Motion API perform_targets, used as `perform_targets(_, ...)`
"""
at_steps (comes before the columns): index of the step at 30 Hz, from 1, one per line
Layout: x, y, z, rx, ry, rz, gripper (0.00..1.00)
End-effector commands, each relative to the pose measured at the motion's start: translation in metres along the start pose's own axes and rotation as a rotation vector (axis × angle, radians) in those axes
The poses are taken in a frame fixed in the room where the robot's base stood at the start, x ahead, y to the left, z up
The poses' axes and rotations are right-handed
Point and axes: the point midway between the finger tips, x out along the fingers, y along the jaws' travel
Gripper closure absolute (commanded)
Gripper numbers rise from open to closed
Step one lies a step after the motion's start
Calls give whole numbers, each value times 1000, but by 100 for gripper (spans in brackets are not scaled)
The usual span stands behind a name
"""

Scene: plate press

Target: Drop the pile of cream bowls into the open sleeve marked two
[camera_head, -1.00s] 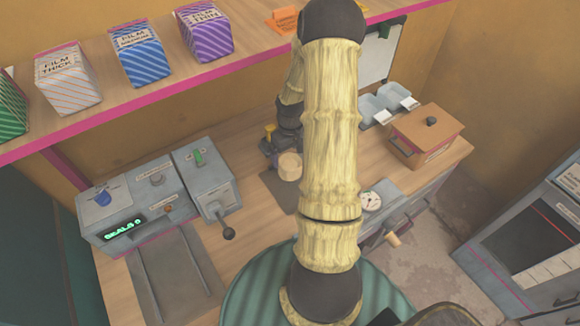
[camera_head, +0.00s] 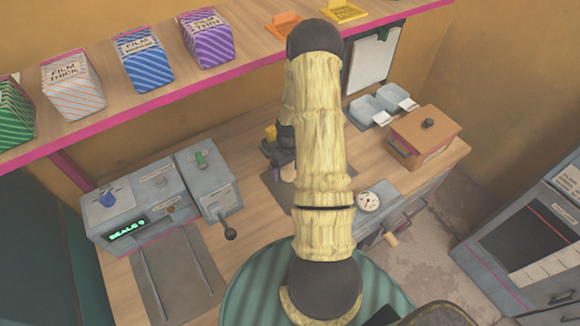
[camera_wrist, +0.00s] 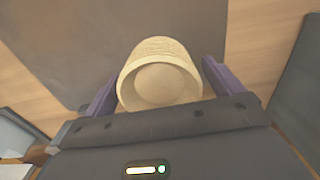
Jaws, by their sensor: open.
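The pile of cream bowls (camera_wrist: 160,84) stands on a dark mat, seen from above in the wrist view, its top bowl's hollow facing me. My gripper (camera_wrist: 160,78) is open, with one purple finger on each side of the pile and a gap on the right; contact on the left is unclear. In the head view my gripper (camera_head: 284,160) hides most of the pile, and only a small pale part of the bowls (camera_head: 288,174) shows. I cannot make out a sleeve marked two in either view.
A grey sealing machine (camera_head: 140,205) stands on the left of the wooden counter. A lidded brown box (camera_head: 425,140) and two grey trays (camera_head: 372,108) stand at the right. Film boxes (camera_head: 140,58) line the shelf above. A dial (camera_head: 368,202) sits near the front edge.

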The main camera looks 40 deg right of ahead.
Motion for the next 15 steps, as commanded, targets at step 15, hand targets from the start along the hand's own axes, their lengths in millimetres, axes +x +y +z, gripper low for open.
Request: perform_targets(15, 15, 0, 0, 0, 0, 1, 7)
